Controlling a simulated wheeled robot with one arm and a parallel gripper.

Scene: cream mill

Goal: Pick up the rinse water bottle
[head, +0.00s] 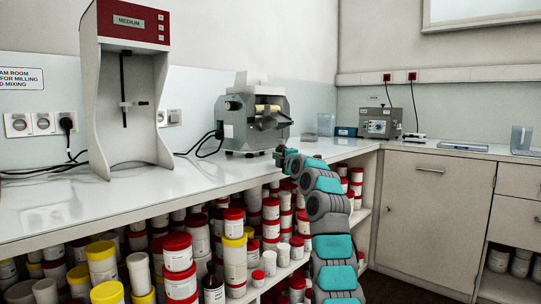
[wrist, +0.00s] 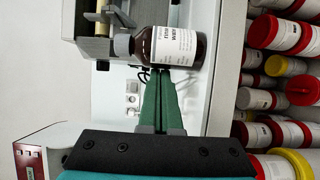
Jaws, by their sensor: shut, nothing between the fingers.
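The rinse water bottle (wrist: 174,46) is brown glass with a white label and a grey cap. It shows near the top of the wrist view, which is turned on its side, so the bottle stands upright on the white counter beside the grey mill. My gripper (wrist: 165,74) has its green fingers shut together and empty. Their tips point at the bottle's side and look very close to it; I cannot tell whether they touch. In the head view my arm reaches over the counter's front edge, near the mill (head: 254,118). I cannot make out the bottle there.
A tall grey and red mixer (head: 128,90) stands left on the counter (head: 130,205). Several red- and yellow-lidded jars (head: 235,255) fill the shelf below. A small grey device (head: 380,122) stands in the back corner. The counter between mixer and mill is mostly clear.

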